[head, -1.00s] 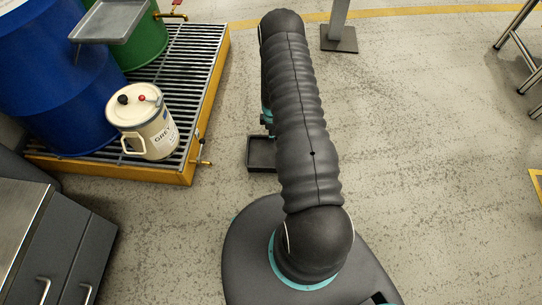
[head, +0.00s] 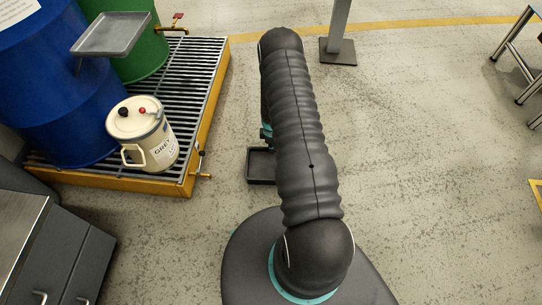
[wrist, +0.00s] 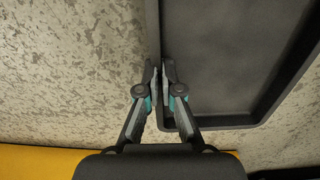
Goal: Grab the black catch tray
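The black catch tray (head: 262,181) is a shallow dark rectangular pan. In the head view it shows low to the left of my arm, partly hidden behind it. In the wrist view the tray (wrist: 225,65) fills the upper right, with its left wall running up the picture. My gripper (wrist: 160,72) is at that wall, one finger outside and one inside, with the pads closed to a narrow gap on it. The gripper's fingers are hidden by my arm in the head view. I cannot tell whether the tray is off the floor.
A yellow spill pallet (head: 120,181) with a dark grating stands left of the tray, carrying a blue drum (head: 60,100), a green drum (head: 140,55) and a cream can (head: 143,135). A grey cabinet (head: 55,250) is at lower left. Floor to the right is open.

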